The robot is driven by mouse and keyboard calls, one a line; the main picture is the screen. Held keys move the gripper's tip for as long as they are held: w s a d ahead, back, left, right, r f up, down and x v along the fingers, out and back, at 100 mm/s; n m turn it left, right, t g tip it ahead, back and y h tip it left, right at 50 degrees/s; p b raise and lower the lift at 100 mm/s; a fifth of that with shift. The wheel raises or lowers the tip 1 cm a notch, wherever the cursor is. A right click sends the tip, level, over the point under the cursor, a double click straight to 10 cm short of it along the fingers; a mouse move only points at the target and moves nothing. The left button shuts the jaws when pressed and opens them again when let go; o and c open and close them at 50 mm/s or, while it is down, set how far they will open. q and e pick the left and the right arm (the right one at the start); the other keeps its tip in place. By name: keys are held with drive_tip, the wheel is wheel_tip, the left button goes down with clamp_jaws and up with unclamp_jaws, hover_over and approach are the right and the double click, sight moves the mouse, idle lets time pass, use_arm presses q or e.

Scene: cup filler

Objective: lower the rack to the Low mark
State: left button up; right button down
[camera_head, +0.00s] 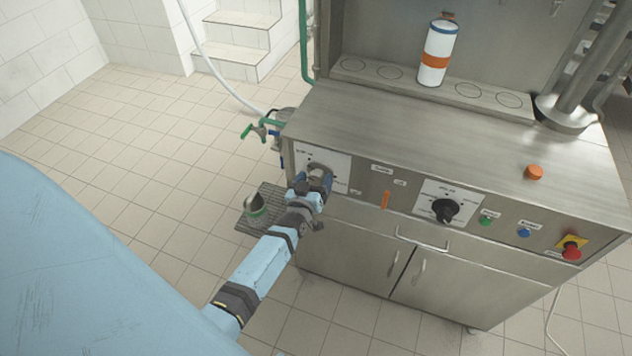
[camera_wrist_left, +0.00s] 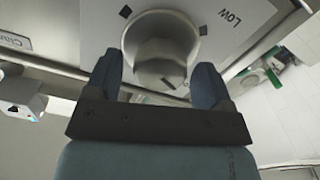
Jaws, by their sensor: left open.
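A round grey knob (camera_head: 319,170) sits on a white plate (camera_head: 312,155) at the left end of the steel machine's front panel. In the left wrist view, the knob (camera_wrist_left: 160,40) has a dark mark near its edge, and the word LOW (camera_wrist_left: 232,18) is printed on the plate beside it. My left gripper (camera_head: 318,181) is at the knob; in the left wrist view its fingers (camera_wrist_left: 157,78) are apart, on either side of the knob's near part. I cannot tell whether they touch it. No part is clearly marked as the rack. My right gripper is not in view.
A white canister (camera_head: 437,55) stands on a ringed ledge (camera_head: 400,83). Open tiled floor lies further left.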

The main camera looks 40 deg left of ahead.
use_arm(q)
drive_tip(key=shift+w+a, duration=0.15)
drive_tip(key=shift+w, duration=0.4)
drive_tip(key=c, duration=0.9)
